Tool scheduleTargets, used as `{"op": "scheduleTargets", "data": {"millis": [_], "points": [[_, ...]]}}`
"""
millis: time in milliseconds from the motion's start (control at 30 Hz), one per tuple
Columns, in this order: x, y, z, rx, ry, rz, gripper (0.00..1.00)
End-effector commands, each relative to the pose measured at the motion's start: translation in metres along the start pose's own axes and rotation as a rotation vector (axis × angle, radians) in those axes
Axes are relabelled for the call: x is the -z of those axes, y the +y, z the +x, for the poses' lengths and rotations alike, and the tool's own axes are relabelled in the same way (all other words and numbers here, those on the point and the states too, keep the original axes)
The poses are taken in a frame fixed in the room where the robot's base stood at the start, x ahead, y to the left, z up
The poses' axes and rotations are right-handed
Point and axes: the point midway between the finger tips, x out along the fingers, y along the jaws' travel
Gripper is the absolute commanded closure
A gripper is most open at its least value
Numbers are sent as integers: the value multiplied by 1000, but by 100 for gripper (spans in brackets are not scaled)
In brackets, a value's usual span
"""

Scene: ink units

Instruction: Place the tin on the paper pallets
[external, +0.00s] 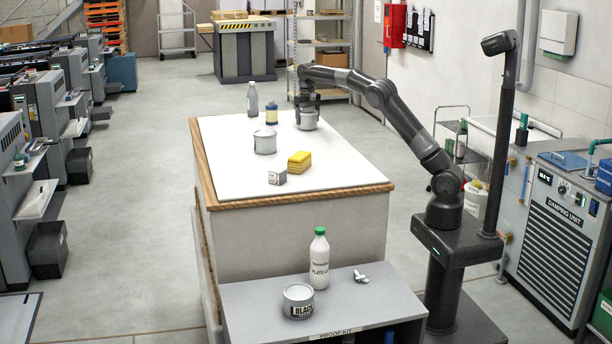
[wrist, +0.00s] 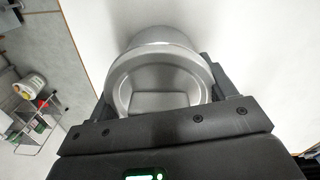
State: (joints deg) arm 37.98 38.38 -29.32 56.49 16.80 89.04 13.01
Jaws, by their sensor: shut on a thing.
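A plain silver-grey tin (external: 308,121) is at the far right part of the white-topped table, between the fingers of my gripper (external: 306,103). In the wrist view, my gripper (wrist: 163,88) is shut on this tin (wrist: 155,55), with a finger on each side of it. I cannot tell whether the tin touches the table or hangs just above it. A second grey tin (external: 265,142) stands nearer on the same table. A tin labelled BLACK (external: 298,303) stands on the low front bench. Stacked orange pallets (external: 104,12) show at the back left.
A white bottle (external: 320,262) stands on the front bench. Machines line the left; a wide floor aisle is clear.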

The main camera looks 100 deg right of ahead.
Motion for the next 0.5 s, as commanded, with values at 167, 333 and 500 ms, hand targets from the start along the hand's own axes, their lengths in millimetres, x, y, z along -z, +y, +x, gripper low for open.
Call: {"op": "scheduleTargets", "data": {"millis": [167,333,500], "points": [[0,0,2,0,-1,0,17],[0,0,2,0,0,0,4],[0,0,2,0,0,0,1]]}}
